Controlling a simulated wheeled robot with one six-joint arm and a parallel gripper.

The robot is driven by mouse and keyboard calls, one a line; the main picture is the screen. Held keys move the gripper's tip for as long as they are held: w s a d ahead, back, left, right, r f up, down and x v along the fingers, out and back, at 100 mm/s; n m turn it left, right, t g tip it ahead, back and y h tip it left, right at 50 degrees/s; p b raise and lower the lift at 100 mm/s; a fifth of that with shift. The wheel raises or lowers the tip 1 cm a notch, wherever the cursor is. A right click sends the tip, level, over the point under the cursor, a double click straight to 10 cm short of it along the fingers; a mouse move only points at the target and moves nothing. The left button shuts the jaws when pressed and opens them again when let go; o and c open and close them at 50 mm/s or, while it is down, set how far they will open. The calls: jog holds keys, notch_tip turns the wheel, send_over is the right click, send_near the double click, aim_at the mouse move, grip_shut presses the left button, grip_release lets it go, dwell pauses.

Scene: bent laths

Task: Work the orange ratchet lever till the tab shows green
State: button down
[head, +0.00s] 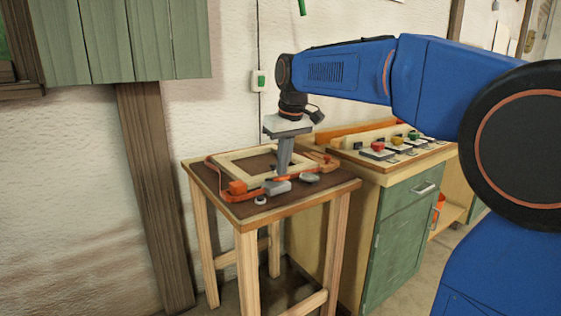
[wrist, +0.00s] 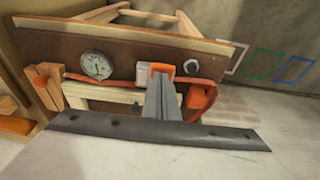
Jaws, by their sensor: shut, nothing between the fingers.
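An orange strap (wrist: 205,86) runs around a pale wooden frame (head: 228,160) on the brown-topped table (head: 240,211). An orange block (head: 237,187) and a round dial gauge (wrist: 97,66) are close by. A green cabinet (head: 398,220) with coloured buttons on top stands to the right.

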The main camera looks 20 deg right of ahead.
jog(key=shift+s+d+f+t, duration=0.1)
jog(key=shift+s+f+t, duration=0.3)
jog(key=shift+t, duration=0.1)
jog(key=shift+s+d+f, duration=0.1)
jog(key=shift+s+f, duration=0.25)
jog(key=shift+f, duration=0.2)
jog(key=shift+r, duration=0.85)
jog(key=shift+w+r, duration=0.1)
jog(key=shift+r, duration=0.25)
jog(key=r, duration=0.2)
jog(key=w+r, duration=0.1)
jog(key=r, duration=0.1)
jog(key=v, duration=0.9)
jog(key=shift+w, duration=0.15)
